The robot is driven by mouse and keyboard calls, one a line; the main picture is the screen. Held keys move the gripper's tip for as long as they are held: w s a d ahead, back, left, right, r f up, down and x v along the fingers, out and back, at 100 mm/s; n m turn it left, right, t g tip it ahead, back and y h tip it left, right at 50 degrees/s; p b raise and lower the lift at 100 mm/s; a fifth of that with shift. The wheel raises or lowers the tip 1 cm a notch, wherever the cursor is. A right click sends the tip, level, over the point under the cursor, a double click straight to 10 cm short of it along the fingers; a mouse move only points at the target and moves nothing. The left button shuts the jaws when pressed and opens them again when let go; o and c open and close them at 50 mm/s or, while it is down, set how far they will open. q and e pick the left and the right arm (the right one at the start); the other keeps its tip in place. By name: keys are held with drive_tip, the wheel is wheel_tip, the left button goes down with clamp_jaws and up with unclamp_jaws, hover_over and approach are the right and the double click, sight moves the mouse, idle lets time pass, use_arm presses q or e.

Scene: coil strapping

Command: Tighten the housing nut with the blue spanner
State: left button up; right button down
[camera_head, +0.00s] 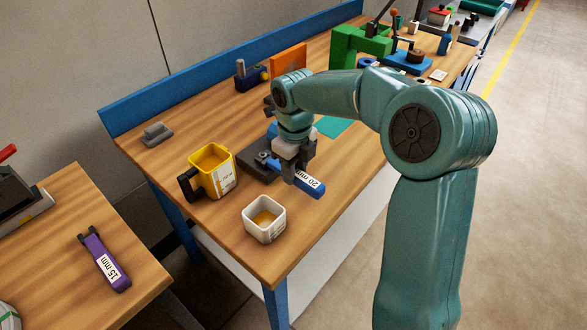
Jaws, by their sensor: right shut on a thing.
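My right gripper (290,172) points down over the middle of the near bench, shut on the blue spanner. The blue spanner (313,188) carries a white "20 mm" label, and its labelled end reaches out toward the bench's front edge. Its other end lies over a dark grey block (255,172), which looks like the housing. A small dark knob-like part (263,157) shows on the block beside the gripper. I cannot tell whether it is the nut, nor whether the spanner's jaw is around it. My left gripper is not in view.
A yellow jug (223,181) and a white square cup (264,235) stand close by on the wooden bench (185,150). A grey object (156,133) sits behind. A purple "15 mm" spanner (106,262) lies on the left bench. A green machine (350,45) stands farther back.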

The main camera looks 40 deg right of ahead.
sight(312, 181)
idle(0.3)
drive_tip(key=shift+s+d+b, duration=0.1)
drive_tip(key=shift+s+b, duration=0.55)
drive_tip(key=shift+s, duration=0.5)
drive_tip(key=shift+s+d+b, duration=0.1)
drive_tip(key=shift+s+b, duration=0.4)
drive_tip(key=shift+s, duration=0.85)
wheel_tip(312, 181, up, 5)
drive_tip(key=p, duration=0.4)
drive_tip(key=shift+r, duration=0.1)
